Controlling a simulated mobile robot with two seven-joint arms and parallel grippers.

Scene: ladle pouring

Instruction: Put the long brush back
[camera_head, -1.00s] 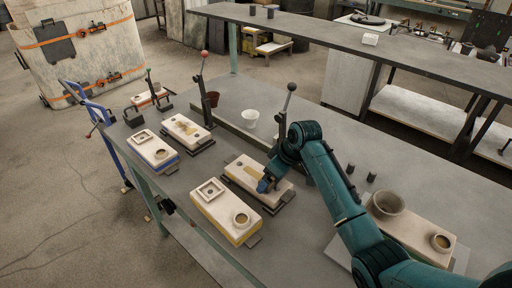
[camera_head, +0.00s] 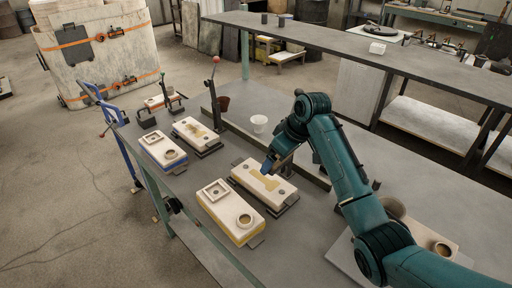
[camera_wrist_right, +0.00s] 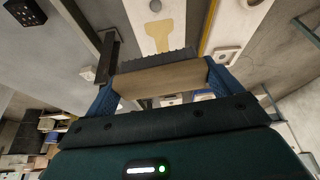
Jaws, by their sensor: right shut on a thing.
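My right gripper (camera_head: 268,166) is in the air over the far end of a pale mould half (camera_head: 264,184) with a tan patch. In the right wrist view, its blue fingers (camera_wrist_right: 163,82) are shut on the long brush (camera_wrist_right: 160,79), a wooden block with dark bristles along its far edge. The brush lies across the gap between the fingers. The mould half with its tan cavity (camera_wrist_right: 158,36) shows beyond the bristles, apart from them. In the head view the brush is too small and hidden to make out. My left gripper is not in view.
More mould halves stand on the grey table: a yellow-edged one (camera_head: 231,213), a blue-edged one (camera_head: 162,150) and one by the red-knobbed lever (camera_head: 213,88).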

